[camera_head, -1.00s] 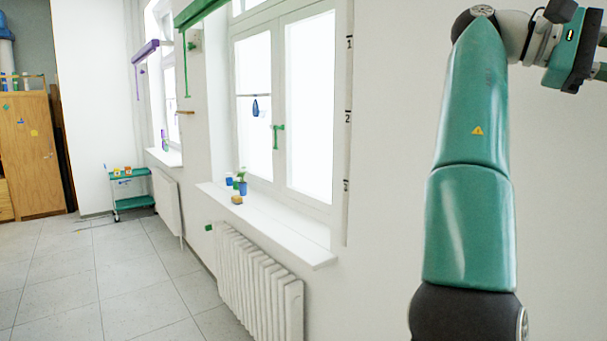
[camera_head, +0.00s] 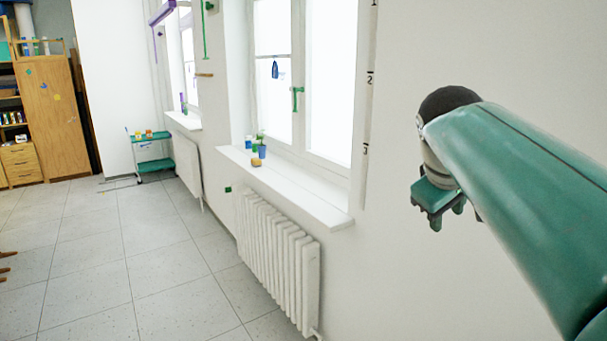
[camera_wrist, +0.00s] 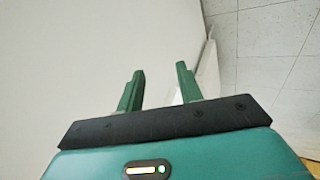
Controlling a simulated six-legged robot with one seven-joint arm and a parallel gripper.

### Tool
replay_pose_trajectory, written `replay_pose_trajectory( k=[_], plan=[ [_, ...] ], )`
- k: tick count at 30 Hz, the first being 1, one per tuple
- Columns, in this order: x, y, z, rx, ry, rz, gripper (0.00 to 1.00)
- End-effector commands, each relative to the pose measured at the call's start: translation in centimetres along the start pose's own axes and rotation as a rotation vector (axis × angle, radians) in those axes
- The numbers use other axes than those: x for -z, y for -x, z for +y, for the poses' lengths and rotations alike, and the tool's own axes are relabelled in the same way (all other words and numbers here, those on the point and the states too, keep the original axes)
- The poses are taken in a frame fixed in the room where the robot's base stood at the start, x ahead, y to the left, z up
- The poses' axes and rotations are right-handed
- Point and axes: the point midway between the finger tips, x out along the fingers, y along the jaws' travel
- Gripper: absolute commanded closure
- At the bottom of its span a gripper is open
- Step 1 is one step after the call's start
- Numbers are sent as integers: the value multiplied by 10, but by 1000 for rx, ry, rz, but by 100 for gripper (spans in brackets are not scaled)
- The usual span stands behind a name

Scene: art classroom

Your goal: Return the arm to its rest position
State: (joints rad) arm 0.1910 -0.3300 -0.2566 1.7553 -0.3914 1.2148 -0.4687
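My gripper (camera_head: 446,214) hangs at the right in the head view, below the dark wrist joint of my green arm. It points downward in front of the bare white wall. In the wrist view, the two green fingers of my gripper (camera_wrist: 160,86) stand apart with nothing between them. The gripper is open and empty. Part of my arm runs out of the head view at the lower right.
A white radiator (camera_head: 275,255) stands under the windowsill (camera_head: 290,190), left of my gripper. The sill holds small cups (camera_head: 262,151) and a plant. A green trolley (camera_head: 154,155) and a wooden cabinet (camera_head: 50,115) stand far back. The tiled floor (camera_head: 130,250) is mostly clear.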

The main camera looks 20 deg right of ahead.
Motion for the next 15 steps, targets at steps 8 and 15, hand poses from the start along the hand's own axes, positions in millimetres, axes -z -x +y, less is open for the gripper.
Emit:
replay_pose_trajectory(
  k=[8,15],
  plan=[
    [-20,-13,-194,281,-72,166,64],
    [-67,-29,-305,439,-154,186,64]
  ],
)
